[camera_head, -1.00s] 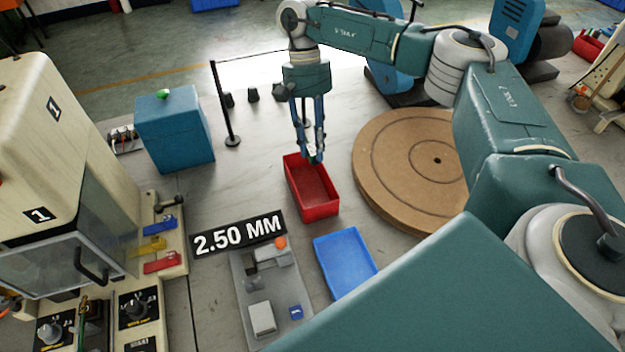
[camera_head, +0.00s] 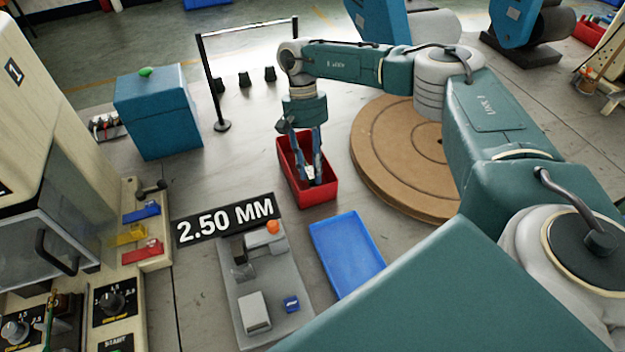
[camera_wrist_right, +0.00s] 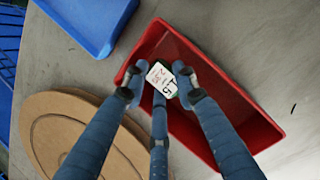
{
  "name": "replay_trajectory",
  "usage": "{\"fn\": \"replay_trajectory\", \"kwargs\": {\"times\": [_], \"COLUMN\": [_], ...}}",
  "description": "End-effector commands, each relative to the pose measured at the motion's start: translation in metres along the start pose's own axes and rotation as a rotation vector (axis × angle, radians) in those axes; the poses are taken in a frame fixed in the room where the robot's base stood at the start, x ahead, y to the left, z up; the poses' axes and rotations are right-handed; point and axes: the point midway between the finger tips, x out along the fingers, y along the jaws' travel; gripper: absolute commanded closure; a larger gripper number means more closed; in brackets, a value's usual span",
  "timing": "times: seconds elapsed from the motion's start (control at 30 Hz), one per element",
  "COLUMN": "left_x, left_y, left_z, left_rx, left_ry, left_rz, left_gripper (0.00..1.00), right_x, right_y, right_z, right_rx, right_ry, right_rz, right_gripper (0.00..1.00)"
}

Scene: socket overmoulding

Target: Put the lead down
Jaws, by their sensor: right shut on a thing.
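My right gripper (camera_head: 309,178) points down with its fingertips inside the red tray (camera_head: 327,195). It is shut on the lead, of which a small white tag (camera_head: 309,172) shows between the fingers. In the right wrist view the tag (camera_wrist_right: 161,78) has dark printing and a dark green edge, and it sits between the blue fingertips (camera_wrist_right: 160,88), over the red tray (camera_wrist_right: 240,110). The rest of the lead is hidden. I cannot tell whether it touches the tray floor. My left gripper is not in view.
A blue tray (camera_head: 345,255) lies in front of the red one. Left of it is a grey gauge (camera_head: 262,285) with a "2.50 MM" sign (camera_head: 226,220). A round wooden board (camera_head: 400,160) lies to the right. A machine with dials (camera_head: 70,170) stands at the left.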

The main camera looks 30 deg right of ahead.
Motion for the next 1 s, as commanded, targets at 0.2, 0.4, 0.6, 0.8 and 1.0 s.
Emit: {"fn": "replay_trajectory", "kwargs": {"times": [0.2, 0.4, 0.6, 0.8, 1.0], "left_x": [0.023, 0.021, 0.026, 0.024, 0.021], "left_y": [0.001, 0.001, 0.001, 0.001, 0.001], "left_z": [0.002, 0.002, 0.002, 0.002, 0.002], "left_rx": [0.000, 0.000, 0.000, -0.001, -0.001], "left_ry": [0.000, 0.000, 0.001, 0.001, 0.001], "left_rz": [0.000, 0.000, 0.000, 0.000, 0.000], "left_gripper": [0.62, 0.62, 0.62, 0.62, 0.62], "right_x": [0.034, 0.032, 0.037, 0.036, 0.032], "right_y": [-0.005, -0.005, -0.005, -0.005, -0.004], "right_z": [-0.011, -0.011, -0.013, -0.012, -0.011], "right_rx": [0.000, 0.000, 0.000, 0.000, 0.000], "right_ry": [-0.001, 0.000, -0.001, 0.000, 0.000], "right_rz": [0.000, 0.000, 0.000, 0.000, 0.000], "right_gripper": [1.00, 1.00, 1.00, 0.64, 0.64]}}
